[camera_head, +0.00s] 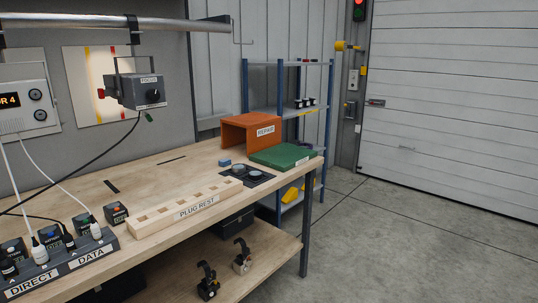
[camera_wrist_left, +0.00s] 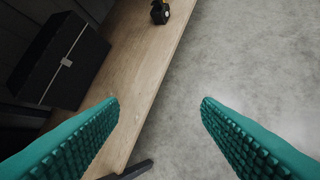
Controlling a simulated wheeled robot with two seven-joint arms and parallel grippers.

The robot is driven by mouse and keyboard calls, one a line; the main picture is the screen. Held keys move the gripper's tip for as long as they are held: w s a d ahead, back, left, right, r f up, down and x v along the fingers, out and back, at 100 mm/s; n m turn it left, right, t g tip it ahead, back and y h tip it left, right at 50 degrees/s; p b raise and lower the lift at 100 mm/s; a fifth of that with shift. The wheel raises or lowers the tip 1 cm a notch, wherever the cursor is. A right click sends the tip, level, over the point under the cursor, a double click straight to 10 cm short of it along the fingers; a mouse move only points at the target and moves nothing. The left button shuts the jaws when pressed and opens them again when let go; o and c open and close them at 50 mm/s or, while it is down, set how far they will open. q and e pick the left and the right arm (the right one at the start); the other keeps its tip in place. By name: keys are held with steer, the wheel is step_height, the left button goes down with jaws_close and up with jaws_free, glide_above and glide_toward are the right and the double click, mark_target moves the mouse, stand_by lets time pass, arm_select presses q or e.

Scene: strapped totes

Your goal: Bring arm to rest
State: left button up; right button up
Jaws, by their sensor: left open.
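My left gripper (camera_wrist_left: 160,98) shows in the left wrist view as two green ribbed fingers, spread wide with nothing between them. It hangs over the edge of a wooden shelf (camera_wrist_left: 136,62) and the grey floor. Neither of my arms shows in the head view, and my right gripper is in no view. The wooden workbench (camera_head: 140,184) in the head view carries a long PLUG REST block (camera_head: 188,204) and a dark rack (camera_head: 75,262) marked DIRECT and DATA, with several plugs in it.
A black case (camera_wrist_left: 62,60) and a small black-and-yellow thing (camera_wrist_left: 160,12) sit on the lower shelf. An orange REPAIR box (camera_head: 251,133) and a green lid-like slab (camera_head: 285,156) stand at the bench's far end. The floor (camera_head: 400,225) at right is clear.

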arm_select(q)
steer(key=s+d+f+n+g, duration=0.15)
steer(key=s+d+f, duration=0.25)
steer(key=s+f, duration=1)
steer(key=s+d+f+g, duration=0.4)
steer(key=s+f, duration=0.6)
steer(key=s, duration=0.7)
steer(key=s+d+f, duration=0.1)
steer(key=s+d, duration=0.1)
steer(key=s, duration=0.5)
steer(key=s+d+f+g+h, duration=0.1)
steer(key=s+d+f, duration=0.1)
steer(key=s, duration=0.6)
steer(key=shift+d+n, duration=0.45)
steer(key=shift+d, duration=0.35)
